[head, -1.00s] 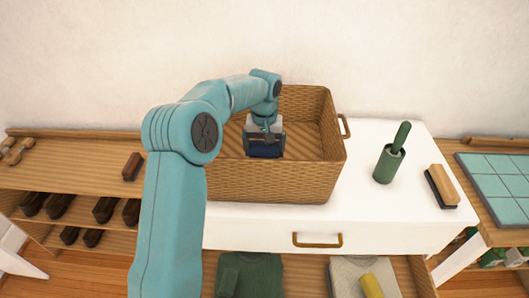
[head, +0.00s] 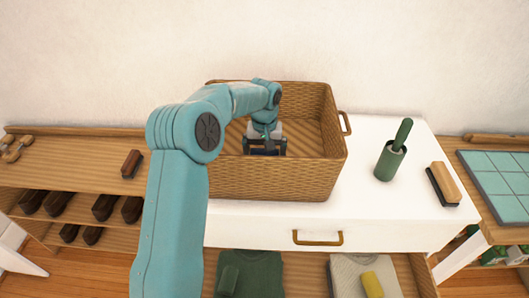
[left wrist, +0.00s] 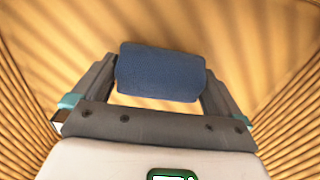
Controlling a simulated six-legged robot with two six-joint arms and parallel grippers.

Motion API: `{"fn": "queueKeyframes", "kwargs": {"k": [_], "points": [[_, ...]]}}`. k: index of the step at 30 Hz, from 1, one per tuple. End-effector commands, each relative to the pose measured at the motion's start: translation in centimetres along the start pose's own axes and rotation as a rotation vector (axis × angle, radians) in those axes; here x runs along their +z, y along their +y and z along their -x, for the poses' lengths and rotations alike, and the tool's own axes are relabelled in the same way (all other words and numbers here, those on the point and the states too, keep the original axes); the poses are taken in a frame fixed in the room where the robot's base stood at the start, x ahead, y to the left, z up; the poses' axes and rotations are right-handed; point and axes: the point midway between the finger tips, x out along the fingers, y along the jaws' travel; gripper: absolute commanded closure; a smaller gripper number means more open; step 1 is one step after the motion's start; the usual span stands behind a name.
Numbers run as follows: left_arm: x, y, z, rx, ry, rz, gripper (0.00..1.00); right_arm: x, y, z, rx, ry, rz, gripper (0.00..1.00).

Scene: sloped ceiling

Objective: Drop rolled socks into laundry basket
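The wicker laundry basket (head: 280,181) stands on the white dresser. My left gripper (head: 265,150) reaches down inside it, near the front wall. Whether the roll touches the basket bottom cannot be told. In the head view the roll is hardly visible. My right gripper is not in view.
A green lint roller in its holder (head: 390,161) and a wooden brush (head: 443,184) stand right of the basket. A shoe shelf (head: 70,170) is at left. An open drawer (head: 305,270) with folded clothes is below. The wall is close behind.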

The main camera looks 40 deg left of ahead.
Motion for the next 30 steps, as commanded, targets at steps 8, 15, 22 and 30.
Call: {"fn": "queueKeyframes", "kwargs": {"k": [8,15,22,30], "points": [[0.0,0.0,0.8,0.000,0.001,0.000,0.00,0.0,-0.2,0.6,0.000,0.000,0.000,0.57],[-0.1,0.1,5.4,0.002,0.007,0.001,0.00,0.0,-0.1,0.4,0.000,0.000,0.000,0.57],[-0.1,0.1,10.6,0.002,0.004,0.000,0.00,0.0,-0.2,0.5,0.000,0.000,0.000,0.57],[0.0,0.0,13.2,0.000,0.000,0.000,0.00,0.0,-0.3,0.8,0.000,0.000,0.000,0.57]]}}
